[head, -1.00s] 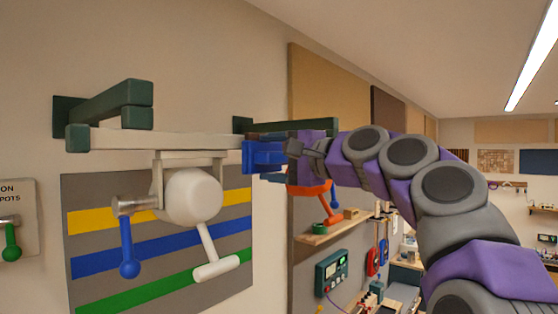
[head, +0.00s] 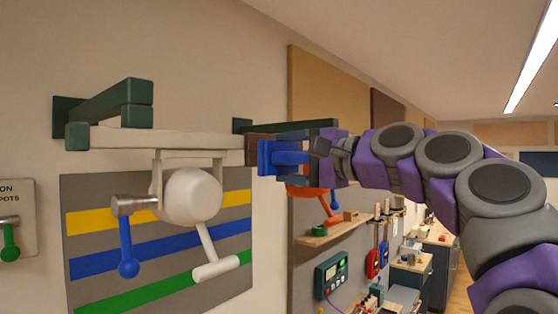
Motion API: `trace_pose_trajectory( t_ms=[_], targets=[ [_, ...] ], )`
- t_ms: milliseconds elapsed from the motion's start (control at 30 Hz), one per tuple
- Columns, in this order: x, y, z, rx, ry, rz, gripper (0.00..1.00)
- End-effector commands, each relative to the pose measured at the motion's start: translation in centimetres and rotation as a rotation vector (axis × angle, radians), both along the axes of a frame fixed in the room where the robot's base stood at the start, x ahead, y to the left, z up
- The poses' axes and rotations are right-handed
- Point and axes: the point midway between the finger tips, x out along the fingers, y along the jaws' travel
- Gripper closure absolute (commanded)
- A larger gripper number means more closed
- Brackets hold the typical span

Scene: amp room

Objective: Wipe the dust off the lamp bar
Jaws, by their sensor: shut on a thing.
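The lamp bar (head: 170,138) is a long cream bar that runs across the left half of the view, between dark green wall brackets. A white lamp (head: 193,197) hangs under it. A dark brown section (head: 256,149) shows at the right end of the cream stretch; I cannot tell if it is dust or a separate part. My gripper (head: 318,147) is shut on a blue block-shaped wiper (head: 282,157) beside this brown section, in front of the bar's right part. Whether the wiper touches the bar is unclear. The bar behind the wiper and gripper is hidden.
The left green bracket (head: 125,103) juts out over the bar. An orange lamp (head: 312,190) sits just below my gripper, above a wooden shelf (head: 325,235). Handles (head: 125,235) hang below the bar. The space in front of the bar's left part is clear.

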Motion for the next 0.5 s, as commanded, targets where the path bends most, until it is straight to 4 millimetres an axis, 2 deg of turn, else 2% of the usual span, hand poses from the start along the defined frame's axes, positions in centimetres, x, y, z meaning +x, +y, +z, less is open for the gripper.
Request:
trace_pose_trajectory(
  t_ms=[133, 500],
  targets=[
    [-0.85, -0.91, 0.13, 0.001, -0.003, -0.001, 0.55],
    [-0.92, -1.1, 0.1, 0.0, -0.003, 0.0, 0.55]
  ],
)
